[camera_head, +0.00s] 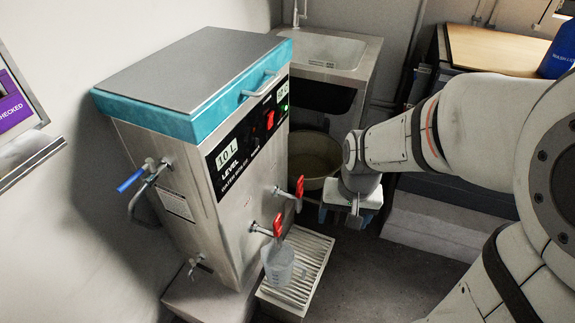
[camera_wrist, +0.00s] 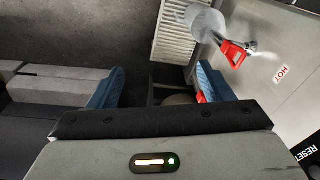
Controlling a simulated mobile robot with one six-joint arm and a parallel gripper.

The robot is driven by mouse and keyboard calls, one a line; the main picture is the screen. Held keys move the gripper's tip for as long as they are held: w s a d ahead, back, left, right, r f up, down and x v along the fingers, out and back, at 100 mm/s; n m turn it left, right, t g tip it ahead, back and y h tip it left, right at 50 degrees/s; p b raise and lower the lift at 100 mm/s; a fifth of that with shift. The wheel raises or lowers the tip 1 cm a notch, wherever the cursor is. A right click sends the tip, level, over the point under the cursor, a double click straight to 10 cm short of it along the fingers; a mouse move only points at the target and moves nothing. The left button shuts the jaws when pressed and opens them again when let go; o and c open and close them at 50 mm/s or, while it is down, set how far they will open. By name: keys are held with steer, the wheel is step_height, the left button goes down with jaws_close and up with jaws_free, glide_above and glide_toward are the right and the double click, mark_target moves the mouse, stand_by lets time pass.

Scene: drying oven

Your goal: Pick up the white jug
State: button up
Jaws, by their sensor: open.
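The white jug (camera_head: 278,264) looks pale and translucent. It stands on the slatted drip tray (camera_head: 318,262) under the front red-handled tap (camera_head: 276,226) of the steel water boiler. In the wrist view the jug (camera_wrist: 206,22) is at the top, right of centre, partly hidden by the red tap handle (camera_wrist: 233,53). My gripper (camera_head: 342,212) is to the right of the boiler, above and beyond the jug, apart from it. In the wrist view its two blue fingers are spread and nothing is between them (camera_wrist: 160,86).
The boiler (camera_head: 190,165) has a teal-rimmed lid and a second red tap (camera_head: 299,187) close to my gripper. A round bucket (camera_head: 312,160) and a sink (camera_head: 325,50) stand behind. Grey steps (camera_head: 430,225) are at the right. Floor right of the tray is clear.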

steer(key=w+a+f+m+b, duration=0.1)
steer(key=w+a+f+b, duration=0.1)
steer(key=f, duration=0.6)
steer(key=w+a+f+m+b, duration=0.1)
steer(key=w+a+f+b, duration=0.15)
steer(key=f, duration=0.55)
steer(key=b, duration=0.2)
glide_above(299, 267)
steer(key=shift+m+g, duration=0.4)
steer(key=f, duration=1)
steer(key=shift+w+d+f, duration=0.1)
steer(key=shift+d+f, duration=0.15)
steer(key=shift+f, duration=0.1)
steer(key=f+b, duration=0.2)
steer(key=f, duration=0.2)
steer(key=shift+a, duration=0.2)
step_height(299, 267, down, 5)
steer(key=b, duration=0.3)
steer(key=shift+a, duration=0.1)
steer(key=shift+r, duration=0.15)
jaws_close()
